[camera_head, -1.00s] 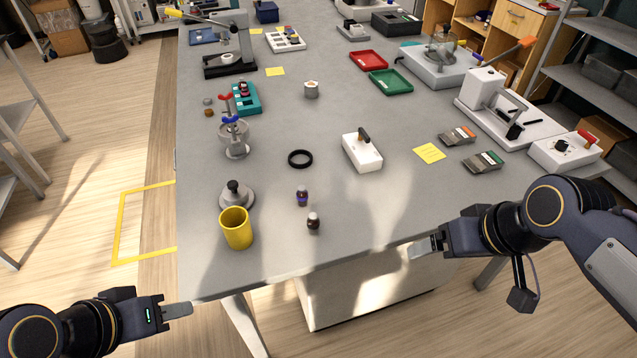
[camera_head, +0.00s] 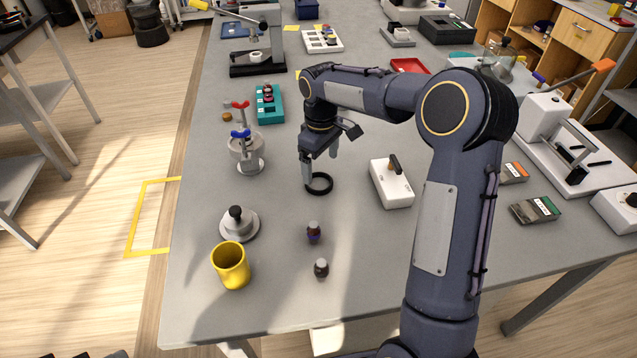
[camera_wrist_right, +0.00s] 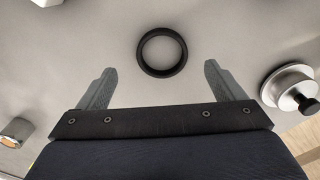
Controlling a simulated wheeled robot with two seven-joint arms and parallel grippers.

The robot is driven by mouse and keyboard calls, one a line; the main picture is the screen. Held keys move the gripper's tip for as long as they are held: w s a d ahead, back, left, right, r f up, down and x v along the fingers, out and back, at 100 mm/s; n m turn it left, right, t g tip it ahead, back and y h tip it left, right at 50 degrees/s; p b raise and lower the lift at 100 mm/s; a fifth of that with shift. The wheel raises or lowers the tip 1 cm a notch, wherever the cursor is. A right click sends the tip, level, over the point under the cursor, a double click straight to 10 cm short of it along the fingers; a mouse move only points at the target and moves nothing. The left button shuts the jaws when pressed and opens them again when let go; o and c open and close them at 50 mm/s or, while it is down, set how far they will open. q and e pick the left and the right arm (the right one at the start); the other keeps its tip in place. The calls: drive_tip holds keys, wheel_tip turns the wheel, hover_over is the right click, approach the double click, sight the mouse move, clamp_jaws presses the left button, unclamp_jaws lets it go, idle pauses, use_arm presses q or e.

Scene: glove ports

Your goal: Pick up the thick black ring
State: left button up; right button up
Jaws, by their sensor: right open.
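The thick black ring (camera_head: 320,184) lies flat on the grey table. In the right wrist view the ring (camera_wrist_right: 162,52) shows whole, ahead of and between the two fingertips, with bare table around it. My right gripper (camera_head: 322,165) hangs over the table at the ring, its fingers pointing down and spread apart with nothing between them. In the right wrist view the right gripper (camera_wrist_right: 157,78) is wide open, its gap wider than the ring. I cannot tell the exact height of the fingertips above the table. My left gripper is out of view.
A white box with a dark lever (camera_head: 391,184) stands right of the ring. Two small dark bottles (camera_head: 314,232) (camera_head: 321,268), a yellow cup (camera_head: 231,265) and a grey knobbed weight (camera_head: 238,223) stand nearer the front. A clamp stand with red and blue handles (camera_head: 246,150) is to the left.

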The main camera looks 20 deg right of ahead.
sight(321, 186)
wheel_tip(321, 186, down, 5)
drive_tip(key=shift+s+f+p, duration=0.1)
drive_tip(key=shift+f+p, duration=0.05)
drive_tip(key=shift+p, duration=0.3)
drive_tip(key=shift+c, duration=0.4)
drive_tip(key=c, duration=1)
